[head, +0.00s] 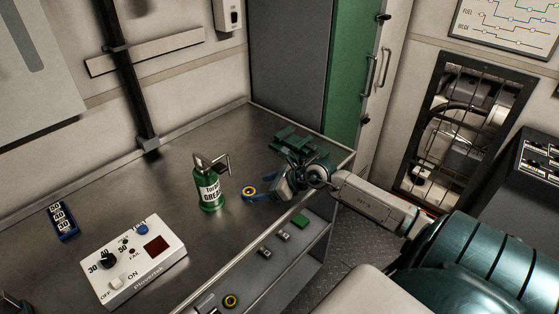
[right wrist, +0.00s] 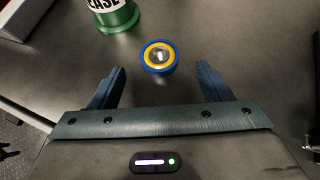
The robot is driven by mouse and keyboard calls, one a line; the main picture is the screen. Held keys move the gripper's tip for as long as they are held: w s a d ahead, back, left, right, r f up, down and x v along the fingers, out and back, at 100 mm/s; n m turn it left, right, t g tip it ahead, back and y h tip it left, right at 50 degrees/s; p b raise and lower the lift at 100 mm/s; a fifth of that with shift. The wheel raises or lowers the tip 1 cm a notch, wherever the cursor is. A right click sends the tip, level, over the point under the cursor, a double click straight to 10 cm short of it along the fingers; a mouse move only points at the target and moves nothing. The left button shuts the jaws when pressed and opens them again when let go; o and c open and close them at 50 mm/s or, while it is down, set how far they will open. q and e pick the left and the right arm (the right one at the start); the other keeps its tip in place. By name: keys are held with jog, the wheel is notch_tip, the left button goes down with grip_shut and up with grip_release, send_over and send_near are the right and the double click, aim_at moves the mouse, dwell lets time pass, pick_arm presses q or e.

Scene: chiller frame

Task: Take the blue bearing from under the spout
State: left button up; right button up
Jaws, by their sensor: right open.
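The blue bearing (head: 249,191), a small blue ring with a yellow inner band, lies on the metal bench just right of the green grease dispenser (head: 211,190). In the right wrist view the bearing (right wrist: 159,56) lies ahead of my fingertips, centred between them, and the dispenser's green base (right wrist: 113,18) is behind it to the left. My right gripper (head: 265,193) is open and empty, low over the bench, with its fingers (right wrist: 161,76) pointing at the bearing and apart from it. The dispenser's spout is outside the right wrist view. My left gripper is not in view.
A white control box (head: 134,260) with knobs stands at the front left. A blue numbered block (head: 63,222) lies farther left. A green object (head: 293,141) lies behind my right gripper. A lower shelf holds small parts and a yellow-black ring (head: 231,300).

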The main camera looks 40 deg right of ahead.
jog(key=v, duration=0.3)
jog(key=shift+s+r, duration=0.2)
jog(key=shift+s, duration=0.15)
jog(key=shift+v, duration=1.3)
